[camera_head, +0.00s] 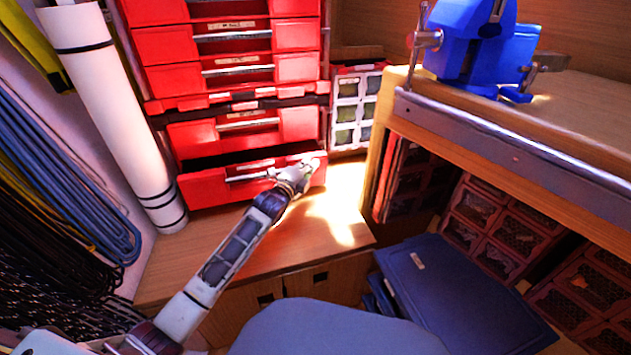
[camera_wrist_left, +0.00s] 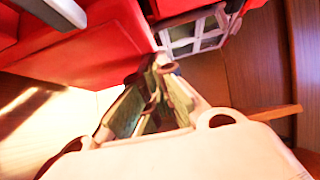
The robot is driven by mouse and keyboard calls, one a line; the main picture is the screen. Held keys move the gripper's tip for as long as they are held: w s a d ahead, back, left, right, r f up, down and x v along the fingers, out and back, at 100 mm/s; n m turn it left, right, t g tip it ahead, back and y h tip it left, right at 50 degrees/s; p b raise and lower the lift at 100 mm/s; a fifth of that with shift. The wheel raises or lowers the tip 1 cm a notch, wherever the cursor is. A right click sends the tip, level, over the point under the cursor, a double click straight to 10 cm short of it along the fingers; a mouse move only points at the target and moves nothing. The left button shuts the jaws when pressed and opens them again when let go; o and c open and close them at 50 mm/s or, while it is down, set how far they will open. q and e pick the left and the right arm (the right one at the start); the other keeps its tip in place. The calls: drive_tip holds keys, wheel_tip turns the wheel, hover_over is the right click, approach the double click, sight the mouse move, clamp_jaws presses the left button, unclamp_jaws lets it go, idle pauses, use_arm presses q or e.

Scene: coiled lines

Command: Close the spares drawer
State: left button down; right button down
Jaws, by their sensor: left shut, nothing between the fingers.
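The spares drawer is probably the lowest red drawer (camera_head: 225,187) in the red cabinet; I cannot read its label. It stands partly open, with a dark gap showing above its front. My left gripper (camera_head: 312,163) is shut and empty at the right end of that drawer's front. I cannot tell whether it touches it. In the left wrist view my closed fingers (camera_wrist_left: 158,75) point toward a red surface (camera_wrist_left: 105,55), likely the drawer front. My right gripper is not in view.
The closed red drawers (camera_head: 235,62) rise above. A wooden bench top (camera_head: 200,248) lies below the drawer. A small-parts organiser (camera_head: 352,110) stands to the right. A workbench (camera_head: 560,125) with a blue vice (camera_head: 475,45) stands at right. A white roll (camera_head: 115,120) leans at left beside coiled lines (camera_head: 75,185).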

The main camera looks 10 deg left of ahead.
sight(304, 154)
use_arm(q)
drive_tip(key=w+a, duration=0.2)
drive_tip(key=w, duration=0.1)
drive_tip(key=shift+w+a, duration=0.15)
drive_tip(key=shift+w, duration=0.15)
drive_tip(key=shift+w+a, duration=0.5)
drive_tip(key=shift+w, duration=0.15)
drive_tip(key=shift+s+d, duration=0.1)
